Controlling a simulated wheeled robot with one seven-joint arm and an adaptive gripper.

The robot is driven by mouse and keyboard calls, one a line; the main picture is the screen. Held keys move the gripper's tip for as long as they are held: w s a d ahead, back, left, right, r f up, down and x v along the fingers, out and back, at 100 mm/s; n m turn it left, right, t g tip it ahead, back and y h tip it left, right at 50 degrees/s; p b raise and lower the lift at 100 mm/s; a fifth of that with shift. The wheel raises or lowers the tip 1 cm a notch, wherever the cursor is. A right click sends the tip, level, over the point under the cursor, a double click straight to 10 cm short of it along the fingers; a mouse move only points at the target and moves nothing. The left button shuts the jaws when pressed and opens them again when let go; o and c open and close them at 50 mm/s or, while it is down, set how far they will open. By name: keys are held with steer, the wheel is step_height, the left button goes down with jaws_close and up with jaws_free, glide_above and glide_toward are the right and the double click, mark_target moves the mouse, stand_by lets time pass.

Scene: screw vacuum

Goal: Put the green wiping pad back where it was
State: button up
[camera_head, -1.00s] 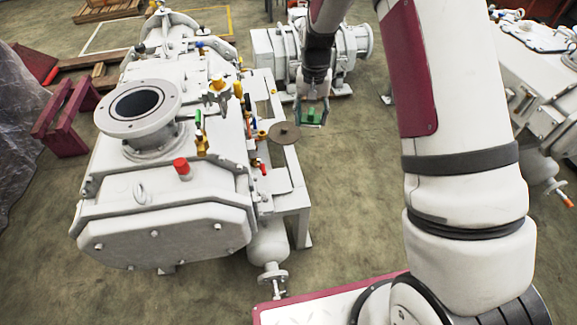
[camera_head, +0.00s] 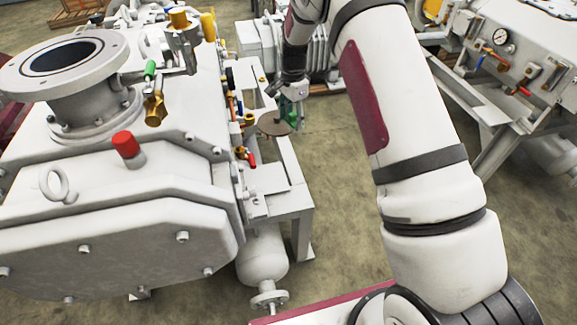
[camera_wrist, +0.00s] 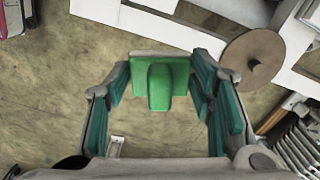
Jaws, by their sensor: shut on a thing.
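The green wiping pad (camera_wrist: 158,82) sits between the two teal-lined fingers of my gripper (camera_wrist: 165,95) in the wrist view, its raised block toward the camera. My gripper is shut on it. In the head view my gripper (camera_head: 292,108) hangs just right of the large white machine, beside a round brown disc (camera_head: 274,123) on its side frame. The green pad there is small and partly hidden by the fingers. In the wrist view the disc (camera_wrist: 253,60) lies to the right of the pad, apart from it.
The white vacuum machine (camera_head: 110,200) fills the left, with valves and a red-capped fitting (camera_head: 126,144) on top. Its white side frame (camera_head: 285,182) runs near my gripper. Another machine with a gauge (camera_head: 500,36) stands at right. Bare floor (camera_head: 335,190) lies between them.

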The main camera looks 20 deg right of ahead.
mark_target(289, 158)
steer(key=w+f+m+b, duration=0.1)
steer(key=f+b, duration=0.2)
steer(key=f, duration=0.3)
steer(key=w+f+m+b, duration=0.1)
steer(key=f+b, duration=0.2)
steer(key=f, duration=0.3)
steer(key=w+f+m+b, duration=0.1)
steer(key=f+b, duration=0.2)
steer(key=f, duration=0.3)
steer(key=shift+w+a+f+m+b, duration=0.1)
steer(key=shift+a+f+m+b, duration=0.05)
steer(key=shift+m+b, duration=0.2)
steer(key=shift+f, duration=0.15)
steer(key=o, duration=1.2)
